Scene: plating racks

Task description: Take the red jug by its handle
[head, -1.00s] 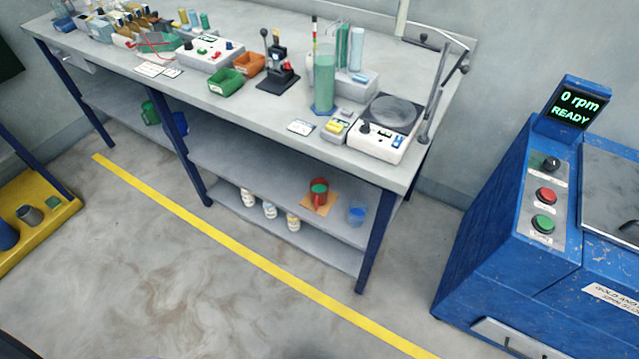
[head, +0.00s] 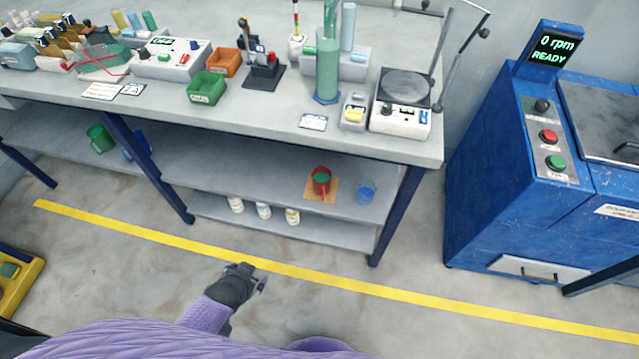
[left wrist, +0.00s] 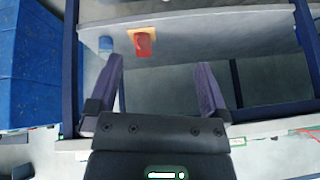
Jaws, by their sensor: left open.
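The red jug (head: 317,187) stands on an orange square mat (head: 311,195) on the bench's middle shelf, with something green inside its top. Its handle seems to face the front, but it is small here. In the left wrist view the jug (left wrist: 143,47) is beyond the fingertips, a little left of the middle. My left gripper (head: 259,281) is open and empty, over the floor in front of the bench, well short of the jug and to its left. It also shows in the left wrist view (left wrist: 160,70). My right gripper is not in view.
A blue cup (head: 366,192) stands just right of the mat. The benchtop (head: 240,118) overhangs the shelf, and a dark blue leg (head: 398,215) stands to the right. Several white bottles (head: 264,211) stand on the lower shelf. The floor before the bench is clear.

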